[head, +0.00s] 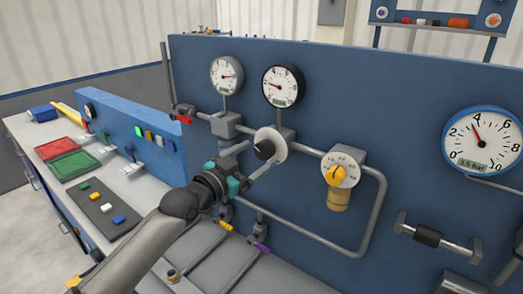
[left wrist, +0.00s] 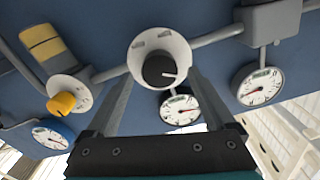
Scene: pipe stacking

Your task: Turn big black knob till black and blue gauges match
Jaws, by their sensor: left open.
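The big black knob (head: 265,149) sits on a white round plate on the blue panel; it also shows in the left wrist view (left wrist: 159,70). My left gripper (head: 250,160) is open, its fingers on either side of the knob, with no clear contact visible. The black-rimmed gauge (head: 283,87) is above the knob; its needle points left and slightly up. The blue-rimmed gauge (head: 483,140) is at the far right; its needle points up and slightly left, near 4, and its display seems to read 3.5 bar. My right gripper is out of view.
A grey-rimmed gauge (head: 227,75) is left of the black one. A yellow knob (head: 335,175) on a white dial is right of the black knob. Grey pipes (head: 378,215) stand out from the panel. A lower bench with red and green trays (head: 73,166) is at left.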

